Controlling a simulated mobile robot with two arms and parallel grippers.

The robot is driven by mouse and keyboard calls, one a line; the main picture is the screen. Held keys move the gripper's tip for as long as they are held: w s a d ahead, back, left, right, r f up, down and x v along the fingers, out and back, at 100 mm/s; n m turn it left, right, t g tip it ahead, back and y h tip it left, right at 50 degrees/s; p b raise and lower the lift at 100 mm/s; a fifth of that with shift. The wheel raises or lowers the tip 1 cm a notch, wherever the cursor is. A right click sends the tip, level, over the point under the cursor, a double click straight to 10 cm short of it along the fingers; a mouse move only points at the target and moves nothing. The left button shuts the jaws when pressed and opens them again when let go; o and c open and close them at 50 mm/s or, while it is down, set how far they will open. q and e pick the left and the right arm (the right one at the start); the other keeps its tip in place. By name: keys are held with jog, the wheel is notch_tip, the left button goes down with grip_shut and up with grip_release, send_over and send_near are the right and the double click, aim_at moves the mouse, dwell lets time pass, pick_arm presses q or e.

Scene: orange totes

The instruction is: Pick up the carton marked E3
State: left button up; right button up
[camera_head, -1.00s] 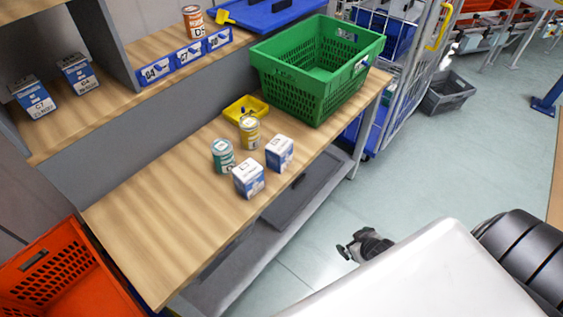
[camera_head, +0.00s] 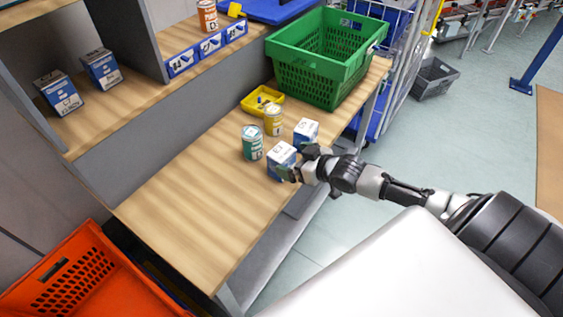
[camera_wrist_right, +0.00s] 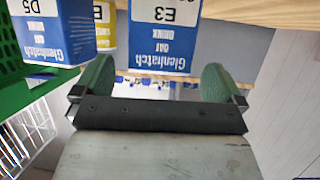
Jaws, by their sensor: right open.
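The carton marked E3 (camera_wrist_right: 165,45), blue and white, is at the top middle of the right wrist view, ahead of my gripper. In the head view this carton (camera_head: 281,156) stands near the bench's front edge. My right gripper (camera_head: 300,164) is open beside its right side; it also shows in the right wrist view (camera_wrist_right: 157,80), a finger on each side of the carton's lower part. I cannot tell whether the fingers touch it. A similar carton marked D5 (camera_wrist_right: 55,40) stands next to it, also in the head view (camera_head: 306,130). My left gripper is out of view.
A teal can (camera_head: 252,142) and a yellow can (camera_head: 273,120) stand close behind the cartons. A small yellow bin (camera_head: 256,104) and a green basket (camera_head: 318,75) are farther back. The near bench top (camera_head: 185,215) is clear. An orange tote (camera_head: 75,280) stands at the lower left.

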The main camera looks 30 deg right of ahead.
aim_at(281, 157)
jog(key=shift+f+x, duration=0.15)
jog(key=shift+x, duration=1.25)
jog(key=shift+f+x, duration=0.15)
jog(key=shift+x, duration=1.2)
jog(key=shift+s, duration=0.1)
jog(key=shift+r, duration=0.1)
jog(key=c, duration=1.1)
